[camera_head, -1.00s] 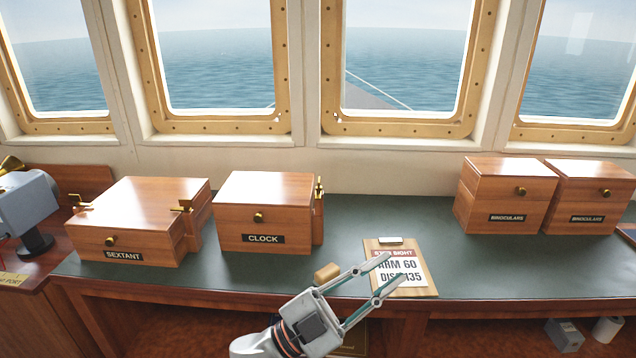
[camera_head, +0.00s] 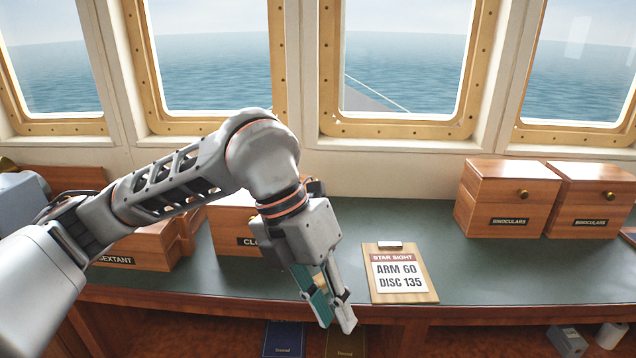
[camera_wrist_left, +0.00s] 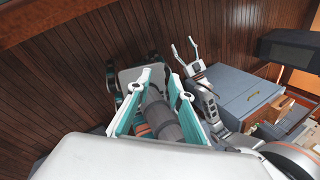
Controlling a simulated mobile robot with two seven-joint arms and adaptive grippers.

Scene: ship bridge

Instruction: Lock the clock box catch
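The clock box (camera_head: 226,231) stands on the green desk top, mostly covered by my left arm in the head view. Only the left part of its front and part of its label show. The brass catch on its right side is hidden behind my arm. My left gripper (camera_head: 334,325) points down over the desk's front edge, right of and nearer than the clock box. It is apart from the box, and its fingers (camera_wrist_left: 157,75) stand apart and empty in the wrist view. My right gripper (camera_wrist_left: 183,48) shows in the wrist view with its fingers apart and empty.
The sextant box (camera_head: 140,245) is behind my left arm. A star sight clipboard (camera_head: 400,273) lies just right of my left gripper. Two binoculars boxes (camera_head: 505,200) (camera_head: 590,200) stand at the right. The desk between clipboard and binoculars boxes is clear.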

